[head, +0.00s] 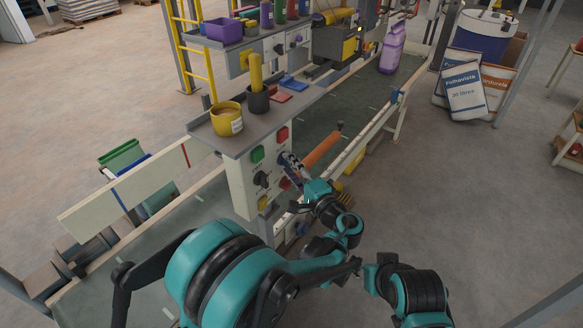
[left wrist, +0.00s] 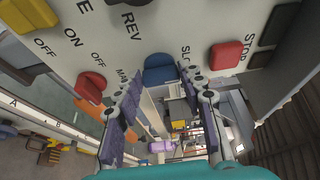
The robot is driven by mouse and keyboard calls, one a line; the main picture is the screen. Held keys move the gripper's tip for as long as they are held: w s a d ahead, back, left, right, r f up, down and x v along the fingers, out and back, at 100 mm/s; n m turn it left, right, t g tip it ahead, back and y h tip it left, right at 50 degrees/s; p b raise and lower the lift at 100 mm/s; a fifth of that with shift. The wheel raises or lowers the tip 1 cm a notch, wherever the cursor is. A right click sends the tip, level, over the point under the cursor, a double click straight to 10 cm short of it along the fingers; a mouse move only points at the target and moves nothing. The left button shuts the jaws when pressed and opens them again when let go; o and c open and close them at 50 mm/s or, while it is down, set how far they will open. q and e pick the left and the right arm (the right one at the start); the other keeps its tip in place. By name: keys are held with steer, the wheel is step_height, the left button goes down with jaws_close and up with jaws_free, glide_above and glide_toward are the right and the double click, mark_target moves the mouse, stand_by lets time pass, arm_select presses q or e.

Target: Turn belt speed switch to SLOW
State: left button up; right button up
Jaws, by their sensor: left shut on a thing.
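A pale control panel (head: 240,187) with coloured knobs and buttons hangs under the grey shelf. In the left wrist view, a blue knob (left wrist: 160,71) sits beside lettering that reads "SLO", the rest covered by a finger. I take it for the belt speed switch. My left gripper (head: 291,169) is at the panel's right side, and in the left wrist view its fingers (left wrist: 158,88) stand on either side of the blue knob, shut on it. Which way the knob points is unclear. In the head view the gripper hides it. My right gripper is not in view.
A red knob (left wrist: 90,87) sits close to the left finger, and a red STOP button (left wrist: 226,54) lies right of the fingers. A yellow mug (head: 227,119) and a dark cup (head: 259,101) stand on the shelf above. Open floor lies to the right.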

arm_select(q)
steer(key=shift+a, duration=0.1)
steer(key=o, duration=1.1)
steer(key=shift+w, duration=0.1)
steer(key=shift+o, duration=0.2)
